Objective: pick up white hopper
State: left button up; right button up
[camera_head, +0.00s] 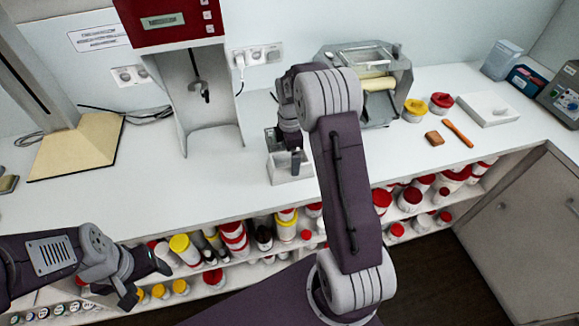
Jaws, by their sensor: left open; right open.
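The white hopper (303,171) looks like a small open box standing on the white counter near its front edge, at the middle of the picture. My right gripper (284,150) points down over it, jaws open. One finger appears at or inside the hopper's opening and the other by its back left side; I cannot tell whether they touch it. The gripper and arm hide part of the hopper. My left gripper (146,279) is open and empty, low at the left, in front of the shelves under the counter.
A red and grey machine (211,110) stands behind and left of the hopper. A roller mill (377,105) stands behind right. Yellow (414,112) and red (441,104) pots, an orange tool (458,133) and a white slab (485,110) lie right. The counter left of the hopper is clear.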

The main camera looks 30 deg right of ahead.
aim_at(290, 164)
jog(key=f, duration=0.4)
jog(key=shift+s+f+p, duration=0.15)
jog(key=shift+s+p, duration=0.1)
jog(key=shift+p, duration=0.05)
jog(key=shift+w+a+f, duration=0.1)
jog(key=shift+a+f, duration=0.05)
jog(key=shift+f, duration=0.1)
jog(key=c, duration=1.5)
jog(key=shift+o, duration=0.2)
jog(key=shift+r, duration=0.15)
